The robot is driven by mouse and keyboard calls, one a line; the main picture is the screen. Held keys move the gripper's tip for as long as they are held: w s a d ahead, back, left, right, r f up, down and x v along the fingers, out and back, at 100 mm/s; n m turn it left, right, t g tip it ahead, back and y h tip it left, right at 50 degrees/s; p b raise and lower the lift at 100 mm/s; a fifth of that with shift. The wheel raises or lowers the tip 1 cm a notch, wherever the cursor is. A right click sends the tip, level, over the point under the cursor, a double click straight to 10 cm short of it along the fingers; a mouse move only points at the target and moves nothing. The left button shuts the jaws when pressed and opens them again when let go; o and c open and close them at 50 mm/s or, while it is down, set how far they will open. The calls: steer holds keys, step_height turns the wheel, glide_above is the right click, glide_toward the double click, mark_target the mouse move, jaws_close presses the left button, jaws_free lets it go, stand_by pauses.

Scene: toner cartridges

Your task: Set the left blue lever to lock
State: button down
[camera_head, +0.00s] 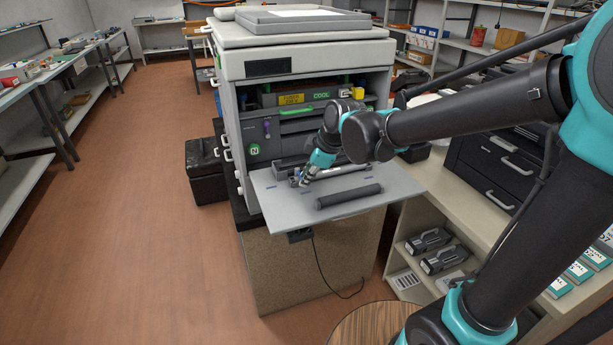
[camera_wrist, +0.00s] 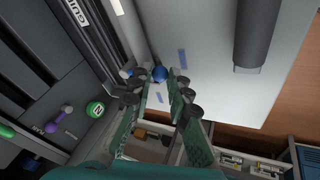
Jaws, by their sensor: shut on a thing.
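The blue lever's round knob (camera_wrist: 160,74) shows at the tips of my gripper (camera_wrist: 157,96) in the wrist view. The fingers are around it, and the exact contact is hard to see. In the head view my gripper (camera_head: 298,180) is low at the left end of the open front tray of the printer (camera_head: 234,100). The lever is too small there to make out. A small blue and white part (camera_wrist: 126,73) sits beside the left fingertip in the wrist view. I cannot tell whether it is another lever.
A dark roller (camera_head: 348,196) lies on the grey open tray (camera_head: 270,208); its end shows in the wrist view (camera_wrist: 255,45). A purple lever (camera_head: 266,129) and a green round label (camera_head: 253,149) are on the printer's front. A black case (camera_head: 206,170) stands left of the printer.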

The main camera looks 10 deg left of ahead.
steer(key=c, duration=1.4)
jaws_free()
steer(key=v, duration=1.2)
